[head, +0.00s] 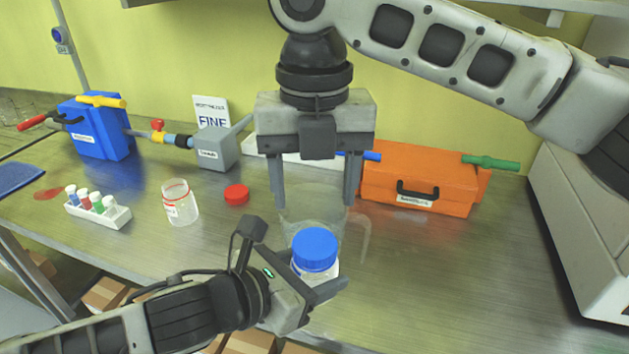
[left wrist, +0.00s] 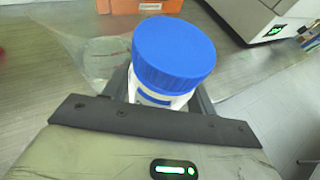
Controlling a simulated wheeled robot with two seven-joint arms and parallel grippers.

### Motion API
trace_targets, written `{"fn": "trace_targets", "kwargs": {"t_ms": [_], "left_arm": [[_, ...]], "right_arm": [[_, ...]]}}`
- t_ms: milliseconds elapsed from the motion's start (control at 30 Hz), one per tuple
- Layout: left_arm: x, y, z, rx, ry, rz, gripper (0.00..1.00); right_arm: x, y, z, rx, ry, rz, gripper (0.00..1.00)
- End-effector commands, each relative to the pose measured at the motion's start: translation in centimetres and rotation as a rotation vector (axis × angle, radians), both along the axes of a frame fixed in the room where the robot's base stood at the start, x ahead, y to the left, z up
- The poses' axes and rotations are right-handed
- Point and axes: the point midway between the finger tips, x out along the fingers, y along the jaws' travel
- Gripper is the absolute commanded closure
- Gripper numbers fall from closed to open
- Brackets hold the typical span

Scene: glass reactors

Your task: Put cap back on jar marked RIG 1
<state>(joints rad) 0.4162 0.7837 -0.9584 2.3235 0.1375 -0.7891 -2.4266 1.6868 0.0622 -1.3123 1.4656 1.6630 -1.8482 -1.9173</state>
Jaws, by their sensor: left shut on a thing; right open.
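My left gripper (head: 318,288) is shut on a jar with a blue cap (head: 315,248) and holds it near the front of the bench. The left wrist view shows the blue cap (left wrist: 173,52) sitting on this jar, with a white label partly hidden below it. An open clear jar (head: 180,204) with a red rim and a small label stands at left. A red cap (head: 236,194) lies on the bench to its right. I cannot read either jar's marking.
A white rack (head: 98,213) with several vials stands left of the open jar. A blue box (head: 97,130), a grey box (head: 215,148) and an orange case (head: 418,180) stand at the back. A large pale machine is at right. The bench's front right is clear.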

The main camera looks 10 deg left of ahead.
Motion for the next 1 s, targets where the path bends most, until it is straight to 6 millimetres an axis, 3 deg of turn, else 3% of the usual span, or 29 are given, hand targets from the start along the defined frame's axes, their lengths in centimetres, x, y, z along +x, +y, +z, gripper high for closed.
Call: {"fn": "trace_targets", "kwargs": {"t_ms": [433, 800, 1000], "left_arm": [[0.0, 0.0, 0.1, -0.001, -0.001, 0.0, 1.0], [0.0, 0.0, 0.1, -0.001, -0.001, 0.0, 1.0], [0.0, 0.0, 0.1, -0.001, -0.001, 0.0, 1.0]], "right_arm": [[0.0, 0.0, -0.6, 0.0, 0.001, 0.008, 0.39], [0.0, -0.1, -6.0, -0.002, 0.003, 0.006, 0.39], [0.0, -0.1, -7.7, -0.001, 0.0, 0.005, 0.39]]}}
